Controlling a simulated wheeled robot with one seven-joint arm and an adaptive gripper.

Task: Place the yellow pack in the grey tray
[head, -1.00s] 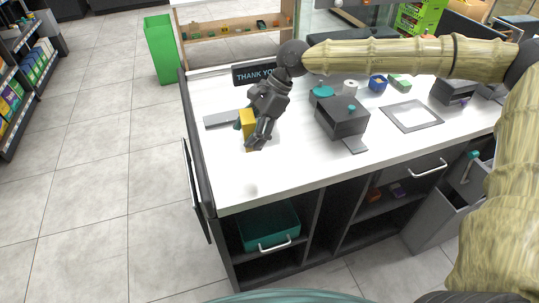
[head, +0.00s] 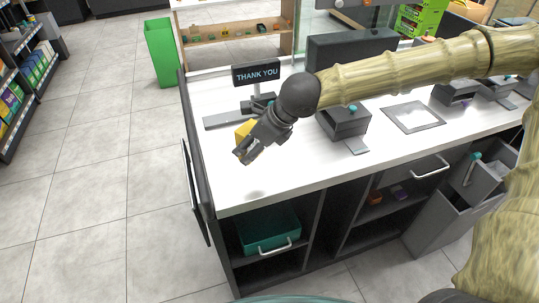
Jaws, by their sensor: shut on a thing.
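My gripper (head: 245,156) is shut on the yellow pack (head: 243,130) above the left part of the white counter. The hand and fingers hide much of the pack; a yellow part shows above and behind the fingers. The pack appears tilted and clear of the counter, with a small shadow on the counter below. A flat square with a grey rim (head: 433,126) lies on the counter to the right, well apart from my gripper. A low, flat grey piece (head: 215,122) lies behind the pack. I cannot tell which of these two is the grey tray.
A "THANK YOU" sign (head: 256,73) stands behind my gripper. A dark grey box (head: 343,122) stands between my gripper and the grey-rimmed square. My arm hides part of the counter's back. The white counter's front left (head: 228,190) is clear. A teal bin (head: 268,228) sits below.

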